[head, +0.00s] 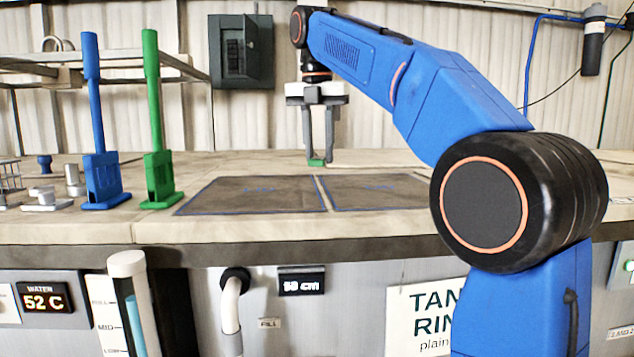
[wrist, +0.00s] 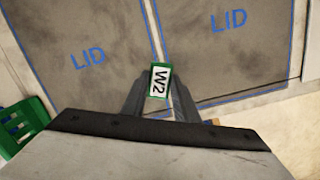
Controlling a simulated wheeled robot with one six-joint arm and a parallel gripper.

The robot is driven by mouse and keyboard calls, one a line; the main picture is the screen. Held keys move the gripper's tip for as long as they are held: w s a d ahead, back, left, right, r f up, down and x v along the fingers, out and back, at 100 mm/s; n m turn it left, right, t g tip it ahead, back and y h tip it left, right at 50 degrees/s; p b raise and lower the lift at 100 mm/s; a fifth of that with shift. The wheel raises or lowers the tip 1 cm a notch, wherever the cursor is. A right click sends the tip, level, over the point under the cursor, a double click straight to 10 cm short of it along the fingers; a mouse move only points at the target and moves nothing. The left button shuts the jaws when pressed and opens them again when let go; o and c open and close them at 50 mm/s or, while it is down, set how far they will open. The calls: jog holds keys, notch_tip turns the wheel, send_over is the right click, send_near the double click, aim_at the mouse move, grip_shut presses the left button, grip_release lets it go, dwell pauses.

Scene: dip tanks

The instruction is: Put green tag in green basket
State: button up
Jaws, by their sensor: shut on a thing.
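My gripper (head: 317,158) is shut on the green tag (head: 316,163) and holds it above the worktop, near the seam between two dark lids. In the wrist view the green tag (wrist: 159,82) shows a white face marked "W2" between the fingers. The green basket (head: 158,178) stands upright on the worktop at the left in the head view, with a tall green handle. Part of it shows at the left edge of the wrist view (wrist: 24,125). The tag is apart from the basket, to its right in the head view.
A blue basket (head: 102,180) with a tall handle stands just left of the green one. Two flat lids (head: 255,195) (head: 378,192) lie in the worktop's middle. Small metal parts (head: 47,199) lie at the far left. A rack (head: 110,60) stands behind the baskets.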

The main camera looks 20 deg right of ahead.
aim_at(320, 195)
jog(key=shift+f, duration=3.5)
jog(key=shift+f, duration=0.1)
jog(key=o, duration=1)
